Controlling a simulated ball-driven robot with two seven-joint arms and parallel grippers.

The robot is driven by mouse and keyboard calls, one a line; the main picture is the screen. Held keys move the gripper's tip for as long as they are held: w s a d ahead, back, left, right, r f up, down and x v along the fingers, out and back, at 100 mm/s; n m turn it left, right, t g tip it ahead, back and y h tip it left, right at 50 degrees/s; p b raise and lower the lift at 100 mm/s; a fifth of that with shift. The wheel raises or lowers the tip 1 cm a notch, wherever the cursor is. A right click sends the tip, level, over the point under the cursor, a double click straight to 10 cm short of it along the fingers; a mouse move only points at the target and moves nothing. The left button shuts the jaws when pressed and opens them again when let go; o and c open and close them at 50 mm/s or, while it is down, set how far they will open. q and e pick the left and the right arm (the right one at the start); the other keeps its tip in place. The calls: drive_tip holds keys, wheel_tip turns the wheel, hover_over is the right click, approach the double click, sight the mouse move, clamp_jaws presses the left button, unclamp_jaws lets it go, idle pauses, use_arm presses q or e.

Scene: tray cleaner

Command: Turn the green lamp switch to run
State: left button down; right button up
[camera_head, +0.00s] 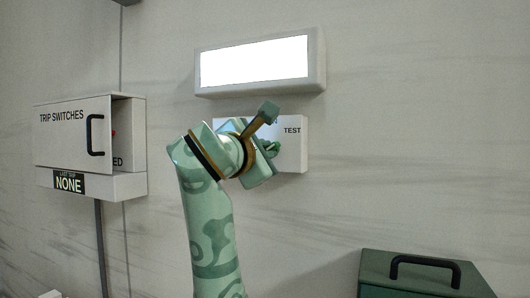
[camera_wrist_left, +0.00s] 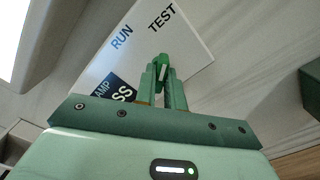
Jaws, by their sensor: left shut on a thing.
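The green lamp switch (camera_wrist_left: 163,60) shows in the left wrist view between my fingertips, on a white panel (camera_wrist_left: 188,50). The panel bears the words RUN, TEST and a partly hidden dark label. A pale mark runs along the switch, but I cannot tell which word it points at. My left gripper (camera_wrist_left: 162,82) is shut on the switch, one finger on each side. In the head view the panel (camera_head: 294,157) is partly covered by my left arm and hand, and RUN is hidden there. My right gripper is in neither view.
A lit white lamp (camera_head: 255,62) is on the wall just above the panel. A trip switch box (camera_head: 75,135) with a black handle hangs at the left, its display reading NONE. A dark green box (camera_head: 420,272) with a handle stands at lower right. The wall right of the panel is clear.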

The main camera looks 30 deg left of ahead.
use_arm(q)
drive_tip(key=shift+d+n+b, duration=0.1)
drive_tip(key=shift+n+b, duration=2)
drive_tip(key=shift+n, duration=3.5)
drive_tip(key=c, duration=1.5)
unclamp_jaws()
drive_tip(key=shift+d, duration=0.1)
